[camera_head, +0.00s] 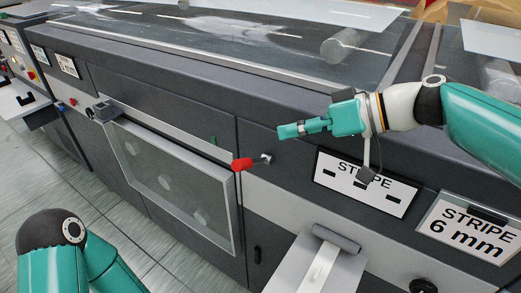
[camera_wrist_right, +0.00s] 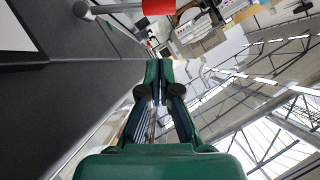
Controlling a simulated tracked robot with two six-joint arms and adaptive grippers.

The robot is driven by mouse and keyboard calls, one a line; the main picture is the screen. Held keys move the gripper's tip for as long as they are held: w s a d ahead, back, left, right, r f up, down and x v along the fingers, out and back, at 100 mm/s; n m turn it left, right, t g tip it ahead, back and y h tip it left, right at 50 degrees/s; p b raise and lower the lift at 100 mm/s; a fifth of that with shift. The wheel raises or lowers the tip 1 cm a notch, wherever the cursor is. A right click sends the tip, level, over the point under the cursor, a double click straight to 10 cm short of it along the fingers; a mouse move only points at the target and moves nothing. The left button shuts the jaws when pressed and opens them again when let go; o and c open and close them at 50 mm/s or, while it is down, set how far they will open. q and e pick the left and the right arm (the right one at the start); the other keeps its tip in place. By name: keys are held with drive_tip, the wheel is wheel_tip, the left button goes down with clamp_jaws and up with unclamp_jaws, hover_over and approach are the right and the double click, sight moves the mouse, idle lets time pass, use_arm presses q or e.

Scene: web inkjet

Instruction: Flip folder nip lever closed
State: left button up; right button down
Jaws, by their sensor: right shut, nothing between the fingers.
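The nip lever has a red handle (camera_head: 242,164) on a short metal pivot (camera_head: 265,158) on the dark front panel of the machine. The handle points left in the head view. In the right wrist view the red handle (camera_wrist_right: 158,6) shows cut off at the top edge, with its rod to the left. My right gripper (camera_head: 282,132) is shut and empty, pointing left, above and slightly right of the handle and apart from it. Its closed fingertips (camera_wrist_right: 159,68) also show in the wrist view. My left arm shows at bottom left, but its gripper is out of view.
A framed window door (camera_head: 239,225) lies left of and below the lever. A "STRIPE" sign (camera_head: 395,198) and a "STRIPE 6 mm" sign (camera_head: 465,228) are on the panel to the right. A grey tray (camera_head: 345,270) juts out below. The tiled floor at left is clear.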

hover_over(254, 162)
drive_tip(key=s+d, duration=0.2)
wheel_tip(254, 162, down, 3)
drive_tip(key=shift+s+a+f+p, duration=0.25)
drive_tip(key=shift+a+f, duration=0.1)
drive_tip(key=shift+f, duration=0.3)
drive_tip(key=shift+s+a+f+p, duration=0.1)
drive_tip(key=shift+a+f+p, duration=0.15)
drive_tip(key=shift+f, duration=0.35)
